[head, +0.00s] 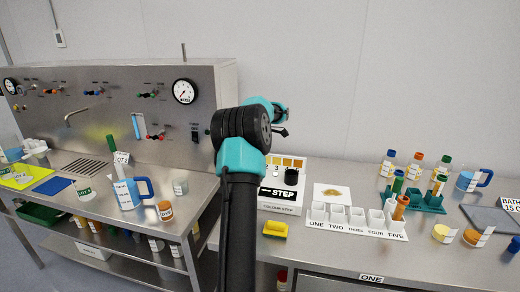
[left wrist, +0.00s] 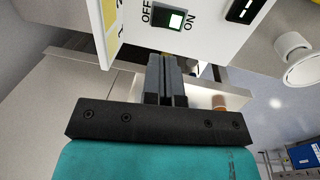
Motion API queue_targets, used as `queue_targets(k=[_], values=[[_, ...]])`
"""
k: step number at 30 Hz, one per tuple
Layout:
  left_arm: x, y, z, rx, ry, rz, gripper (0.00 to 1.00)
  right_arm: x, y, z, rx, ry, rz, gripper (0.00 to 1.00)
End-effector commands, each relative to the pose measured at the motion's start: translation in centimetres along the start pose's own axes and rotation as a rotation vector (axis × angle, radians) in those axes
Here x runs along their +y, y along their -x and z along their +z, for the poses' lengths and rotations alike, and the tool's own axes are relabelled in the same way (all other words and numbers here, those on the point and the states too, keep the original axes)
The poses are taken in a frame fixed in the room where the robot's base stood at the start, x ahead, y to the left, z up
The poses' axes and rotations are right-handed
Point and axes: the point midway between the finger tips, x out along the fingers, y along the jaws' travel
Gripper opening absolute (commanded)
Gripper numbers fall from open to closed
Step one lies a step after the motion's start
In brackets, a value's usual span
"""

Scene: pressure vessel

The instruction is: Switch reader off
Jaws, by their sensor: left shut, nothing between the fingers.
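The reader is probably the white box marked COLOUR STEP (head: 278,210) in the head view, with a row of coloured squares at its back, partly hidden by my arm. In the left wrist view, a white box face (left wrist: 205,42) carries a switch (left wrist: 168,18) between the words OFF and ON. The switch shows a pale lit patch on a dark green body. My left gripper (left wrist: 166,62) is shut and empty, its fingertips just below the switch in the picture. I cannot tell whether they touch the box. My right gripper is not in view.
A yellow block (head: 275,229) lies in front of the box. A white rack of cups (head: 357,222) and a green tube rack (head: 413,200) stand to its right, with several bottles behind. A steel panel with gauges (head: 185,91) stands at the left.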

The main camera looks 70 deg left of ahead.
Motion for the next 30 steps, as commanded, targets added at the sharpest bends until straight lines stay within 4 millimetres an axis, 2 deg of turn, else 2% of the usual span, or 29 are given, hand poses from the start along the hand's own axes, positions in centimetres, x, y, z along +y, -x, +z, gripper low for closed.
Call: queue_targets(k=[9, 16, 22, 30], values=[[0.0, -5.6, 0.0, 0.000, 0.000, -0.003, 0.00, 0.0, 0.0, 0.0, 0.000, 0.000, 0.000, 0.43], [0.0, -9.1, 0.0, 0.000, -0.001, -0.002, 0.00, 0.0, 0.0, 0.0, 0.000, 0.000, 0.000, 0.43], [0.0, -10.3, 0.0, 0.000, -0.001, 0.000, 0.00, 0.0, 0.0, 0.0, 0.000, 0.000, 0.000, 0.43], [0.0, -10.4, 0.0, 0.000, -0.001, 0.000, 0.00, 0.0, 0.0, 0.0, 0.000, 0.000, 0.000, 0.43]])
